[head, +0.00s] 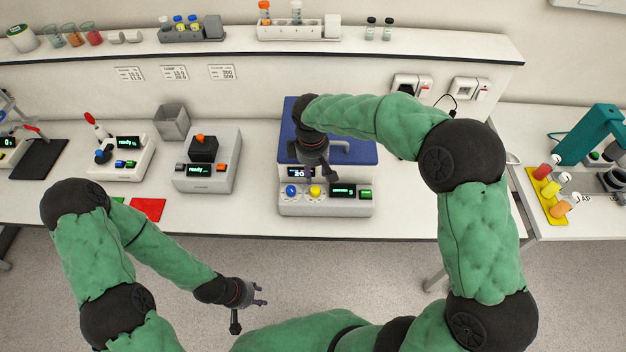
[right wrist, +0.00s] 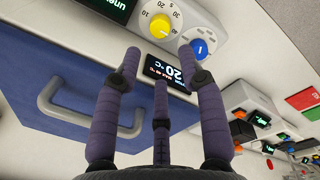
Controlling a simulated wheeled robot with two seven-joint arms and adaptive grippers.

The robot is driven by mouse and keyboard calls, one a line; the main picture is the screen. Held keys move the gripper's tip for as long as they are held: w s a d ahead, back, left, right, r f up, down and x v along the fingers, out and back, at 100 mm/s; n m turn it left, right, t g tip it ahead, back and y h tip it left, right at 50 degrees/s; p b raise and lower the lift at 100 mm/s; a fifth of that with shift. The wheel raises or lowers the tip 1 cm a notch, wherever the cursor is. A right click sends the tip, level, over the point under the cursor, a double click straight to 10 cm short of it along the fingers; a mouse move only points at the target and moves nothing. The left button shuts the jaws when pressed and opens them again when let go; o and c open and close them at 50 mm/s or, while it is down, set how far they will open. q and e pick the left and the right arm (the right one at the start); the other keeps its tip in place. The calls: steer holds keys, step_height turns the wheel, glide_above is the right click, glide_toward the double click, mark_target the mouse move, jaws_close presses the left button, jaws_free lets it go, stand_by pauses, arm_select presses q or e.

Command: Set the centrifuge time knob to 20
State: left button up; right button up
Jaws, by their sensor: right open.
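The centrifuge (head: 327,205) is a pale box with a blue lid (head: 352,150). Its front panel has a blue knob (head: 291,190), a yellow knob (head: 315,190), lit displays and a green button (head: 366,194). In the right wrist view the yellow knob (right wrist: 160,25) has a scale with 10, 20 and 30 legible; its exact setting is unclear. The blue knob (right wrist: 199,47) stands beside it. A display (right wrist: 172,72) reads 20 °C. My right gripper (right wrist: 163,65) is open and empty above the panel, apart from the knobs. My left gripper (head: 262,294) is open and empty, in front of the bench.
A lid handle (right wrist: 90,105) lies beside my right fingers. Left of the centrifuge stand a device with a black top (head: 206,160), a stirrer-like device (head: 122,155) and a red mat (head: 148,208). A shelf (head: 400,45) runs along the back. The floor in front is clear.

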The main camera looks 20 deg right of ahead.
mark_target(315, 190)
steer(key=f, duration=1)
steer(key=shift+w+d+b, duration=0.25)
steer(key=shift+w+b, duration=0.05)
jaws_close()
